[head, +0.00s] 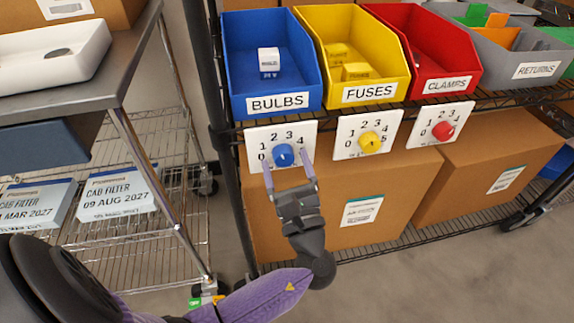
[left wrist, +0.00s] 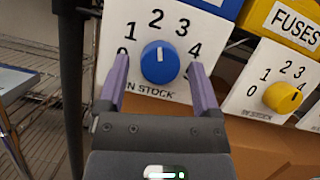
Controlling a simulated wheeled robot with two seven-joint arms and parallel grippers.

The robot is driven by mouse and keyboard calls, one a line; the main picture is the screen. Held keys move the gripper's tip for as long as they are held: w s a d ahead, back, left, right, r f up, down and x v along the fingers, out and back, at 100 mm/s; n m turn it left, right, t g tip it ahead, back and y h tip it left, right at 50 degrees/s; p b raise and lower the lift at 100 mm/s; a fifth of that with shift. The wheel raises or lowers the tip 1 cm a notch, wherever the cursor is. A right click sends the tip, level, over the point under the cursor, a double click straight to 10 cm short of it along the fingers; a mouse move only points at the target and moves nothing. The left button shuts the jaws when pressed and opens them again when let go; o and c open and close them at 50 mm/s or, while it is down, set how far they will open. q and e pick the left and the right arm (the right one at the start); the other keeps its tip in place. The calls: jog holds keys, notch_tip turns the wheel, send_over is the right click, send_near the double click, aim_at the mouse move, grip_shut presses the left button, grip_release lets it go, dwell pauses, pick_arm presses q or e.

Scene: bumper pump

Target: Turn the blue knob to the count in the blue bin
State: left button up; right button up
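The blue knob (head: 283,154) sits on a white dial plate (head: 253,136) below the blue bin (head: 235,60) labelled BULBS. In the left wrist view, a small pale mark on the knob (left wrist: 159,62) points up, roughly at the 2. One white-and-blue box (head: 268,61) shows in the blue bin. My left gripper (head: 286,161) is open, with one finger on each side of the knob. In the left wrist view, gaps show between the knob and both fingers (left wrist: 159,74). The right finger hides part of the dial's right side. My right gripper is not in view.
The yellow knob (head: 369,142) and red knob (head: 443,131) sit to the right, below the yellow bin (head: 384,31) and red bin (head: 431,48). A cardboard box (head: 345,190) stands behind the dial plates. A dark shelf post (head: 222,140) rises just left.

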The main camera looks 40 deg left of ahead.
pick_arm(q)
jog(key=c, duration=0.5)
grip_shut()
